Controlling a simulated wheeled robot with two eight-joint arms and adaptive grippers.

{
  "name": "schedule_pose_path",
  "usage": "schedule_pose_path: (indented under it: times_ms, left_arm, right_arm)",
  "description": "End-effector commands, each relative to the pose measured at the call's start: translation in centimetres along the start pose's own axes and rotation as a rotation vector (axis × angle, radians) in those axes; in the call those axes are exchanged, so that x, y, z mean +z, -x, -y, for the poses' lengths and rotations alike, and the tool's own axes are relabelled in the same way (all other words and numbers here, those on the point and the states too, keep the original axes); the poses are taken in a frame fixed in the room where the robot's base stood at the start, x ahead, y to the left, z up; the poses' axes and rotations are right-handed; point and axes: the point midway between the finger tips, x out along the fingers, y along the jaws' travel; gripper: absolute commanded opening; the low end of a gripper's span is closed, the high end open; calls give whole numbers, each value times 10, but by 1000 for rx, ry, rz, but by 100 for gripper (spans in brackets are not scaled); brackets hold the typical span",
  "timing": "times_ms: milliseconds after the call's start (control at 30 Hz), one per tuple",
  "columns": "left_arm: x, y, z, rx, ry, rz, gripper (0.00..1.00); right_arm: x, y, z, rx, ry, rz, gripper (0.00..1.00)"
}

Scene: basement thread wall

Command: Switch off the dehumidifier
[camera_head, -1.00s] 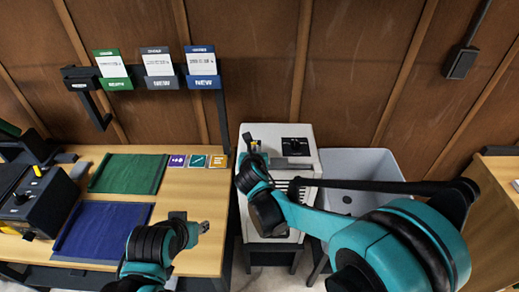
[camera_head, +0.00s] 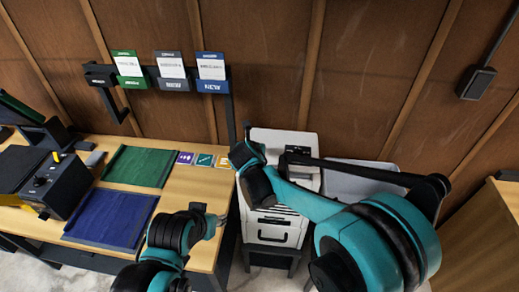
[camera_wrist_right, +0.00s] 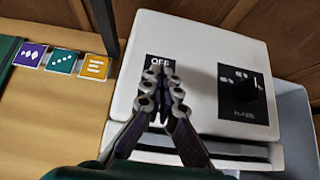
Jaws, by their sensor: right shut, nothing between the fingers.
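The dehumidifier is a white box (camera_head: 275,228) on a dark stand, right of the workbench. Its top shows in the right wrist view (camera_wrist_right: 205,50), with a black panel marked OFF (camera_wrist_right: 160,62) and a dark knob panel (camera_wrist_right: 246,100) to its right. My right gripper (camera_wrist_right: 163,76) is shut and empty, its tips over the OFF panel and partly hiding it. I cannot tell whether they touch it. In the head view my right gripper (camera_head: 247,135) is at the box's back left corner. My left gripper (camera_head: 214,217) is over the bench's right edge; its jaw state is unclear.
A grey tub (camera_head: 350,187) stands right of the dehumidifier, partly behind my right arm. The bench (camera_head: 205,188) holds a green mat (camera_head: 140,166), a blue mat (camera_head: 108,218), a black device (camera_head: 52,185) and small colored cards (camera_head: 204,160). A card rack (camera_head: 172,84) stands behind the bench.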

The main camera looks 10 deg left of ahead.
Motion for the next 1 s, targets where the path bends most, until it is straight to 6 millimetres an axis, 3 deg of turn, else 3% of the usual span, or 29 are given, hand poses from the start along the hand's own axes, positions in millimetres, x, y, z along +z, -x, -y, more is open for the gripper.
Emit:
schedule_pose_path:
  times_ms: [1000]
  left_arm:
    - [-7, 10, 0, 0, 0, 0, 40]
  right_arm:
    - [16, 8, 1, -1, 0, 1, 0]
